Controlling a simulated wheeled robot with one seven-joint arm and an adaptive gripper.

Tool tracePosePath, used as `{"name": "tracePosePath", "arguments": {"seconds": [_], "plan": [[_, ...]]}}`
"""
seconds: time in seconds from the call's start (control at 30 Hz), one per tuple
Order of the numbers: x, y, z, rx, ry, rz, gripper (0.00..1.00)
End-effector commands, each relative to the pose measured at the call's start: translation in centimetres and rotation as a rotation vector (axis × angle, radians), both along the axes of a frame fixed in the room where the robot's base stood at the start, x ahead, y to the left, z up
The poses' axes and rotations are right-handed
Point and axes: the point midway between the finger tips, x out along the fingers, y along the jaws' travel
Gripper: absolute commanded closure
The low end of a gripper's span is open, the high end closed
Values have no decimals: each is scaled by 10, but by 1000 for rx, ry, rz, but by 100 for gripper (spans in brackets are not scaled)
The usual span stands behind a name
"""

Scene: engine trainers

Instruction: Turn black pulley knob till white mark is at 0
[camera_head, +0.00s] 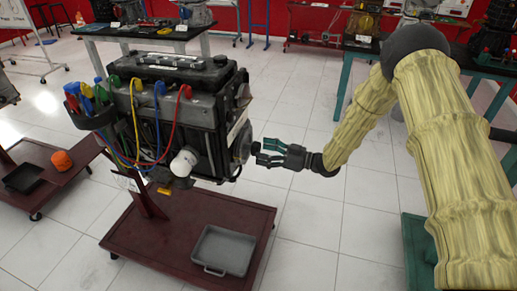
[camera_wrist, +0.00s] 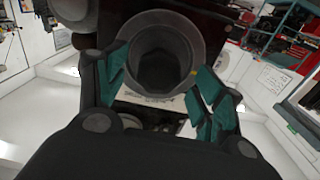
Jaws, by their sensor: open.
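The black pulley knob (camera_wrist: 165,72) faces my wrist camera as a dark round hub with a grey ring around it. A small yellow mark shows on the ring's right side; I cannot make out a white mark or a 0. In the head view the pulley (camera_head: 242,143) sits on the right end of the engine (camera_head: 185,105). My gripper (camera_head: 260,152) reaches it from the right, with its fingertips close to the knob. In the wrist view the teal fingers of my gripper (camera_wrist: 160,85) are open, one on each side of the knob; contact cannot be told.
The engine stands on a dark red wheeled cart (camera_head: 150,235) with a grey tray (camera_head: 223,250) on its lower shelf. Colored cables and a tool holder (camera_head: 88,105) hang at the engine's left. A bench (camera_head: 140,30) stands behind. White tiled floor lies clear below my arm.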

Motion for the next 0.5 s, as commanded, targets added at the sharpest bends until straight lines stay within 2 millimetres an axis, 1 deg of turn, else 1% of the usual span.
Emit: {"name": "tracePosePath", "arguments": {"seconds": [0.03, 0.1, 0.2, 0.33, 0.5], "plan": [[2, 7, 1, -1, 0, 1, 32], [4, 13, 0, -1, 0, 0, 32], [7, 20, 0, -1, 0, 0, 32], [8, 24, 0, 0, 0, -1, 32], [8, 25, 0, 0, 0, -1, 32]]}}
